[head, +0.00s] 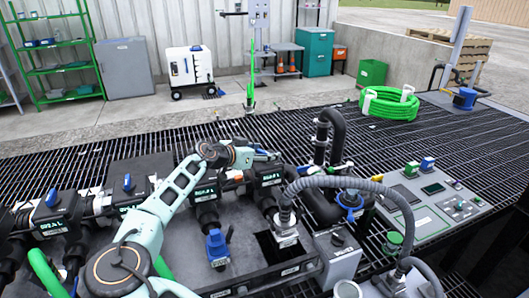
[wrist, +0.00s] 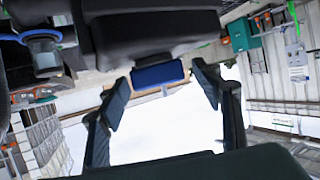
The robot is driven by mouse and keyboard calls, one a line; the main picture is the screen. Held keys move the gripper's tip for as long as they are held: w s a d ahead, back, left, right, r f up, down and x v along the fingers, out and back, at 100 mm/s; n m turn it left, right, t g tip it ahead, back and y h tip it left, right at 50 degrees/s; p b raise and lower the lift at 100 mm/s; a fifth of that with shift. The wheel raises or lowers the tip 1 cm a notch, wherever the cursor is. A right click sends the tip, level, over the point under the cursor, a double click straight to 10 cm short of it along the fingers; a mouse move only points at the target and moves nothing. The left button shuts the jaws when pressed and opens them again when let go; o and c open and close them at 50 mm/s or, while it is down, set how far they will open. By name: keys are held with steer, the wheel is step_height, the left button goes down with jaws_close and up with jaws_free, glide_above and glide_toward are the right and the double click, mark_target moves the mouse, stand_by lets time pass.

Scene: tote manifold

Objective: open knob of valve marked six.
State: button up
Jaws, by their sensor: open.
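The manifold carries several black valves with pale-lettered labels and blue knobs. The labels are too small to read, so I cannot tell which is marked six. In the head view, one blue knob (head: 127,183) stands on the left valve and another (head: 53,197) farther left. A larger blue fitting (head: 217,245) sits in front of the middle valve (head: 205,190). My arm reaches over the middle valves; its fingers are not clear there. In the wrist view, my gripper (wrist: 160,85) is open, with a blue knob (wrist: 158,74) under a dark body (wrist: 150,35) between its fingertips, apparently not gripped.
A grey corrugated hose (head: 350,184) and black pipes (head: 325,150) stand right of the middle valves. A control panel (head: 432,205) lies farther right. A coiled green hose (head: 388,104) rests on the open grating behind.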

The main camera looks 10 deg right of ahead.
steer(key=c, duration=1.2)
steer(key=shift+o, duration=0.2)
steer(key=shift+d+n+t+y+b, duration=0.1)
steer(key=shift+n+t+y+b, duration=0.2)
steer(key=shift+n+t+y, duration=0.25)
steer(key=shift+f+n+t+y+b, duration=0.1)
steer(key=shift+n+t+y+b, duration=0.95)
steer(key=shift+n+y, duration=0.7)
steer(key=shift+d+n+t+y+b, duration=0.15)
steer(key=shift+n+t+y+b, duration=0.65)
steer(key=shift+n+y+b, duration=1.25)
steer(key=shift+r+n+y+p, duration=0.25)
steer(key=shift+n+y+p, duration=0.35)
steer(key=shift+n+y, duration=0.6)
steer(key=shift+n+y+p, duration=0.25)
steer(key=shift+y+p, duration=0.25)
steer(key=shift+y, duration=0.15)
steer(key=shift+a+f+n+y+p, duration=0.15)
steer(key=shift+a+n+y+p, duration=0.1)
steer(key=shift+n+y+p, duration=0.05)
